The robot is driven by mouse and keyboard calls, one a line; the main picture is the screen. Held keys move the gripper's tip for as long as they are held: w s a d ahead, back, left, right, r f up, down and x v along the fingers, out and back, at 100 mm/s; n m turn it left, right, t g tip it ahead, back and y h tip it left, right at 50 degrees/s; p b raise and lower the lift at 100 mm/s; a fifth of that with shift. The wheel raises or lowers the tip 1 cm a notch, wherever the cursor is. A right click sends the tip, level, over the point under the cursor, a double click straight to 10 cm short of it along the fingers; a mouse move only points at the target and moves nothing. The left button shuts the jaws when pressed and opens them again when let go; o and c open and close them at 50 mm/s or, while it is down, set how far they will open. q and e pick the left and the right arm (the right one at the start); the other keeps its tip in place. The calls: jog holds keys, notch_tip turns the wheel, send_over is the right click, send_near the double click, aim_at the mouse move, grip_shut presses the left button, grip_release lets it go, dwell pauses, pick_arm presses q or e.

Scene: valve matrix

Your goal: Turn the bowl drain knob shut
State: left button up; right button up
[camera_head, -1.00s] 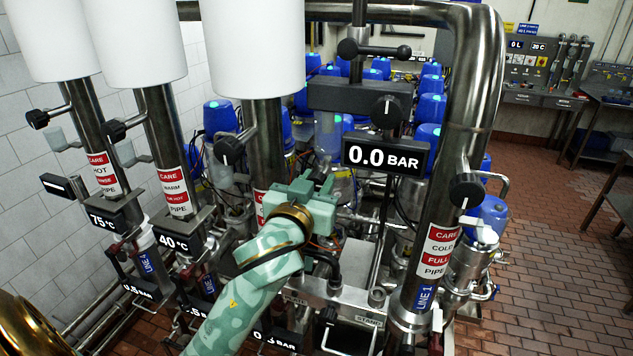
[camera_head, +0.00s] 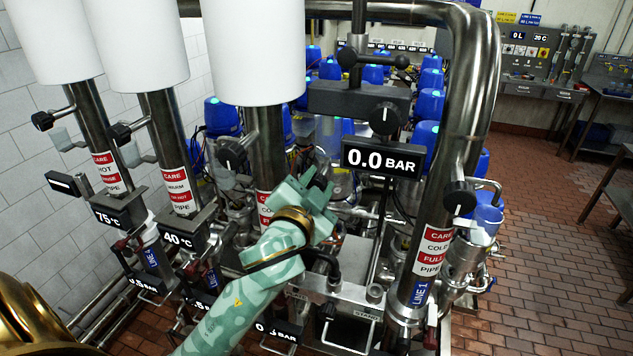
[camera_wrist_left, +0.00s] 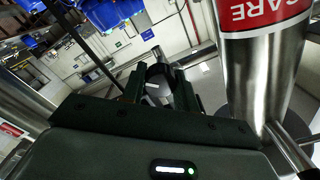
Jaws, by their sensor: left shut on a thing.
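My left gripper (camera_head: 320,178) is at the middle of the valve assembly, beside the pipe with a red and white label. In the left wrist view, its fingers (camera_wrist_left: 160,84) are shut around a dark round knob (camera_wrist_left: 157,72). The gripper hides this knob in the head view. No readable label shows which knob it is, so I cannot confirm it as the bowl drain knob. My right gripper is not in view.
A pressure display (camera_head: 382,158) reading 0.0 BAR and a black knob (camera_head: 385,118) are above right of the gripper. A steel pipe (camera_head: 436,240) stands to the right. Blue-capped valves (camera_head: 431,80) crowd behind. Brick floor (camera_head: 540,220) is open at right.

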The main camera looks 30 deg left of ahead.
pick_arm(q)
jog(key=m, duration=0.5)
jog(key=shift+m, duration=0.3)
jog(key=shift+r+m, duration=0.1)
jog(key=shift+m, duration=2.1)
jog(key=shift+a, duration=0.1)
jog(key=o, duration=0.7)
jog(key=shift+o, duration=1.4)
jog(key=shift+w, duration=0.25)
jog(key=shift+f, duration=0.2)
